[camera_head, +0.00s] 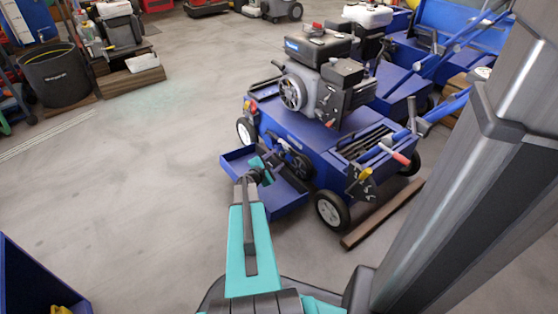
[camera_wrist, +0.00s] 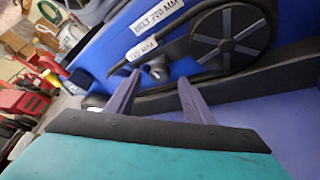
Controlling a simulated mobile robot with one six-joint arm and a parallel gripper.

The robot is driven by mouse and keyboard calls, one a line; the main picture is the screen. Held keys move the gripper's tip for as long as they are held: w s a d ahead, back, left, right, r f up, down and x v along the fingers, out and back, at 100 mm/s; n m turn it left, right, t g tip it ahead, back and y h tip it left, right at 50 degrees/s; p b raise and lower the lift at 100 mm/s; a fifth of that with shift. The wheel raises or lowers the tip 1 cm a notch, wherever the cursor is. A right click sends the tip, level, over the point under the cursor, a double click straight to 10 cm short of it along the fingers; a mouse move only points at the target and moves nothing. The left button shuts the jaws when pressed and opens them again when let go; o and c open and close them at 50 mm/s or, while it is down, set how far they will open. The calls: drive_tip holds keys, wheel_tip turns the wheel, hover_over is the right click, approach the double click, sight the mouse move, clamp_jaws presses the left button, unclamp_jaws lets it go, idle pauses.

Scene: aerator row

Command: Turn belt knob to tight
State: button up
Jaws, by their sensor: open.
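The blue aerator (camera_head: 320,140) stands at centre right with its belt side open and a blue tray-like cover (camera_head: 285,203) low in front. My gripper (camera_head: 265,168) is at this side, over the cover. In the wrist view its two fingers (camera_wrist: 159,78) are apart with nothing clearly held between them. A small dark knob (camera_wrist: 157,69) on the blue panel shows just beyond the gap between the fingertips; I cannot tell whether they touch it. A black pulley (camera_wrist: 230,38) with a belt is to its right. Labels (camera_wrist: 156,17) read "BELT 720 MM" and "135 MM". No tight mark is readable.
An engine (camera_head: 315,80) sits on top of the aerator. A wooden beam (camera_head: 382,215) lies by its wheel. More blue machines (camera_head: 405,85) stand behind. A black bin (camera_head: 57,75) is at upper left. The floor on the left is clear.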

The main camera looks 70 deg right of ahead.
sight(280, 156)
drive_tip(key=shift+b+x, duration=0.4)
drive_tip(key=shift+x, duration=1.3)
drive_tip(key=c, duration=0.9)
drive_tip(key=shift+s+a, duration=0.1)
drive_tip(key=shift+a, duration=0.15)
drive_tip(key=shift+c, duration=0.7)
drive_tip(key=shift+d, duration=0.2)
